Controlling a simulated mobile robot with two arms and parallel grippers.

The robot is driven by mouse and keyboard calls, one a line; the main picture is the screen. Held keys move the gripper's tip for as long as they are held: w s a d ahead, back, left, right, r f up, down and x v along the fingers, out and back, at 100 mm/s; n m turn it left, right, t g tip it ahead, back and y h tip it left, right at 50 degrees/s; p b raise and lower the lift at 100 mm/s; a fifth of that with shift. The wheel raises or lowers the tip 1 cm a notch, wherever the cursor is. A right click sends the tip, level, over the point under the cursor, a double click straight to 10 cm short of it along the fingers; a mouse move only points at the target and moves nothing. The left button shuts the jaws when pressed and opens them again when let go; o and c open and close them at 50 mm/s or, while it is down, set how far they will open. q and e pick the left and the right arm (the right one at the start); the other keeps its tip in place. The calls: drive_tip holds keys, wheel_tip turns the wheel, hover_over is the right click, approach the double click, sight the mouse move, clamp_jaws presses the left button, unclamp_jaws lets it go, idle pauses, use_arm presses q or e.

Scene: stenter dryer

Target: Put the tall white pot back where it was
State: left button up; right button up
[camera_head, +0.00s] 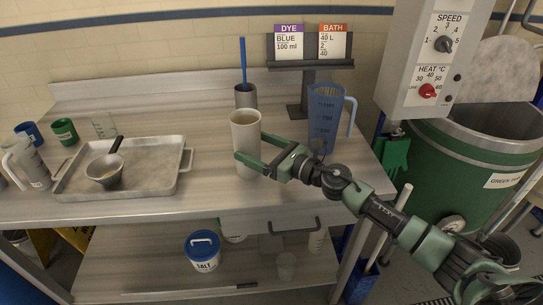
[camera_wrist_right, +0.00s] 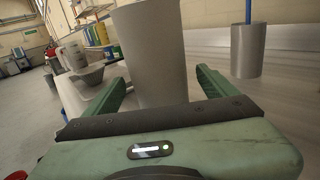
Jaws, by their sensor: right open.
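The tall white pot (camera_head: 246,133) stands upright near the middle of the steel table. In the right wrist view the pot (camera_wrist_right: 152,50) rises between my two green fingers. My right gripper (camera_head: 252,152) comes in from the right, with its fingers on either side of the pot. The right gripper (camera_wrist_right: 160,92) is open, and gaps show between its fingers and the pot in the wrist view. The pot's base is partly hidden by the gripper body in the wrist view. My left gripper is not in view.
A grey cup with a blue stick (camera_head: 245,95) stands behind the pot. A blue measuring jug (camera_head: 324,118) and a card stand (camera_head: 310,66) are to the right. A metal tray (camera_head: 150,184) with a ladle lies left. Bare table lies between tray and pot.

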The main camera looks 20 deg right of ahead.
sight(258, 150)
drive_tip(key=b+v, duration=0.1)
drive_tip(key=v, duration=0.4)
drive_tip(key=shift+f, duration=0.15)
drive_tip(key=shift+s+d+b, duration=0.3)
drive_tip(key=shift+s, duration=0.15)
